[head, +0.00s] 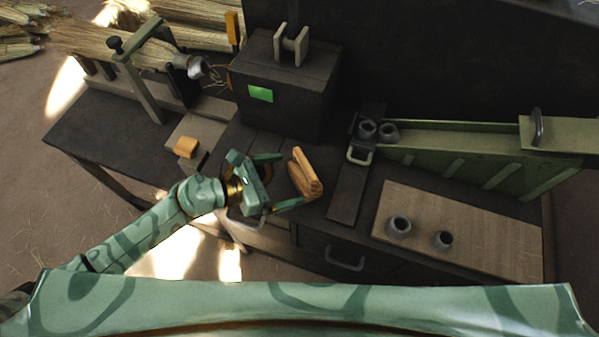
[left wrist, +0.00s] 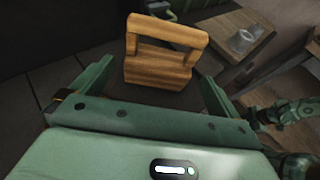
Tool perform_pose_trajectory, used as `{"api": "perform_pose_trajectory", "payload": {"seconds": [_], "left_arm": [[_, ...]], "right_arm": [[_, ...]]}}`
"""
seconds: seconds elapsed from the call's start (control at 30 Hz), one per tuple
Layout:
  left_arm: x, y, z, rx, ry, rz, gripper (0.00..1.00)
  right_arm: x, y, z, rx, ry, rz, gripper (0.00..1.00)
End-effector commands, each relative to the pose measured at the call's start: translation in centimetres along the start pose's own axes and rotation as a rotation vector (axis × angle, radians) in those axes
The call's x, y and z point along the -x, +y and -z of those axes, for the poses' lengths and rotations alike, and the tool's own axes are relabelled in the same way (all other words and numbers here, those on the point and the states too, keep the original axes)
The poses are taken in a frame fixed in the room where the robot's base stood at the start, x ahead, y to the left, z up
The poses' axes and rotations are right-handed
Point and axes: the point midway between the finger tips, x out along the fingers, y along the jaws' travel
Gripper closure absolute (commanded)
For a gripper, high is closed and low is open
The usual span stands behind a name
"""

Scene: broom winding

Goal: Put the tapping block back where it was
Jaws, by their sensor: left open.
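The tapping block (head: 305,175), a wooden block with a raised handle, stands on the dark bench top right of my left gripper. My left gripper (head: 293,180) is open, its two fingers reaching towards the block from the left. In the left wrist view the block (left wrist: 158,68) lies ahead of the palm, with its handle up and roughly between the spread fingers; I cannot tell whether they touch it. Green parts of my right arm (left wrist: 285,112) show at the right edge of the left wrist view; the state of its gripper is unclear.
A dark box (head: 290,85) with a green patch stands behind the block. A dark strip (head: 347,192) lies to its right, then a wooden board (head: 470,215) with two grey cups. A broom clamp (head: 140,80) and a small orange block (head: 186,147) are left.

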Motion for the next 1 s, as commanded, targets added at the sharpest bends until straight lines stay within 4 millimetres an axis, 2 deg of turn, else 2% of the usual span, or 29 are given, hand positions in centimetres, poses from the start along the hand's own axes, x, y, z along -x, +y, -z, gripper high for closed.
{"api": "perform_pose_trajectory", "payload": {"seconds": [0.1,0.3,1.0], "left_arm": [[2.7,0.0,0.0,-0.002,0.002,0.0,0.0],[5.4,0.0,0.1,-0.001,0.001,-0.001,0.0],[5.8,0.1,0.0,0.008,-0.001,-0.003,0.0]], "right_arm": [[0.2,-0.1,0.1,0.0,0.001,0.001,0.64],[0.2,-0.1,0.1,0.0,0.001,0.001,0.64],[0.2,-0.1,0.1,-0.001,0.001,0.0,0.64]]}}
